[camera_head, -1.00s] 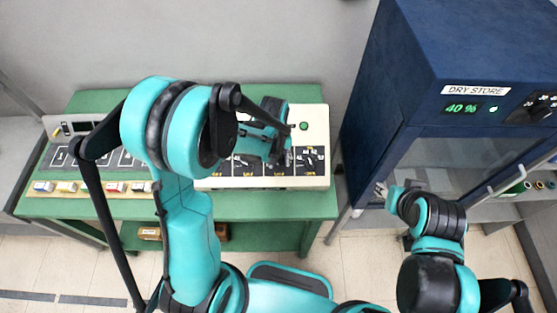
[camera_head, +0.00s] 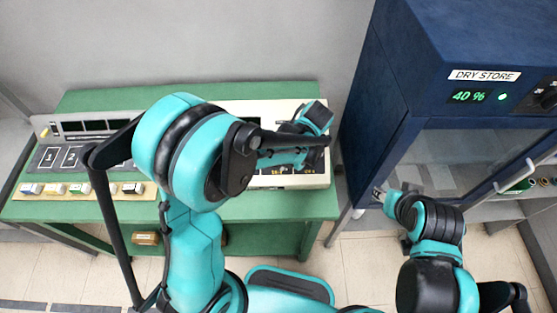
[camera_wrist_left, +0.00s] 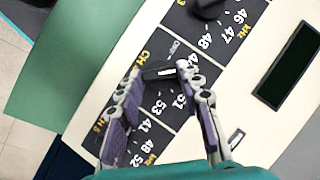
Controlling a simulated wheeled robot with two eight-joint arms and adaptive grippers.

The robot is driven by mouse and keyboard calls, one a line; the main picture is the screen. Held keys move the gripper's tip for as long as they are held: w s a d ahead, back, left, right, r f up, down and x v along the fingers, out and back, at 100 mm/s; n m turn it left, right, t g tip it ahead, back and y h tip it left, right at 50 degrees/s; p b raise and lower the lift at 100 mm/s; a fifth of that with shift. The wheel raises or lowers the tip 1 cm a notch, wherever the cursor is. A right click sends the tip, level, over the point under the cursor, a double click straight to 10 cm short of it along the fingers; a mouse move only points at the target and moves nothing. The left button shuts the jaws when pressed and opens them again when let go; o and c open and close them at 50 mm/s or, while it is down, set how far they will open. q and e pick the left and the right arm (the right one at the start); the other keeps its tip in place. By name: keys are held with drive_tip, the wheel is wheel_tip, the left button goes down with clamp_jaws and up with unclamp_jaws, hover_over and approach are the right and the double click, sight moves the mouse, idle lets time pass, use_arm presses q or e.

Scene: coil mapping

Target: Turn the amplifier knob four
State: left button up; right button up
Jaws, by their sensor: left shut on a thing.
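The cream amplifier (camera_head: 263,110) stands on the green bench, its front partly hidden by my left arm. In the left wrist view a dark knob (camera_wrist_left: 160,72) sits on the dark label strip with printed numbers and yellow channel marks. My left gripper (camera_wrist_left: 163,78) points down at the panel, with its two fingers on either side of this knob, shut on it. In the head view the left gripper (camera_head: 318,140) is over the right end of the amplifier; its fingertips are hard to make out. My right gripper (camera_head: 379,193) is small, near the cabinet's left side.
Another dark knob (camera_wrist_left: 207,6) is at the top edge of the wrist view, near a dark display (camera_wrist_left: 290,65). A grey numbered unit (camera_head: 75,130) with several small coloured blocks is on the left of the bench (camera_head: 270,210). The blue dry store cabinet (camera_head: 400,80) stands at right.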

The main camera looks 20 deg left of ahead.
use_arm(q)
drive_tip(key=m+b, duration=0.1)
drive_tip(key=m+t+y+b, duration=0.1)
drive_tip(key=m, duration=0.1)
drive_tip(key=shift+s+d+f, duration=0.1)
drive_tip(key=shift+d+f, duration=0.1)
drive_tip(key=m+b, duration=0.1)
drive_tip(key=m, duration=0.1)
drive_tip(key=m+t+y+b, duration=0.1)
drive_tip(key=shift+s+d+f+m+y, duration=0.1)
drive_tip(key=shift+s+m+y, duration=0.05)
drive_tip(key=shift+m+y, duration=0.2)
drive_tip(key=m+t, duration=0.1)
drive_tip(key=m, duration=0.1)
drive_tip(key=m+t+b, duration=0.2)
drive_tip(key=m, duration=0.1)
drive_tip(key=shift+s+m+y, duration=0.25)
drive_tip(key=shift+m+y, duration=0.1)
drive_tip(key=shift+b, duration=0.3)
drive_tip(key=o, duration=1.2)
drive_tip(key=shift+c, duration=0.2)
drive_tip(key=shift+d, duration=0.1)
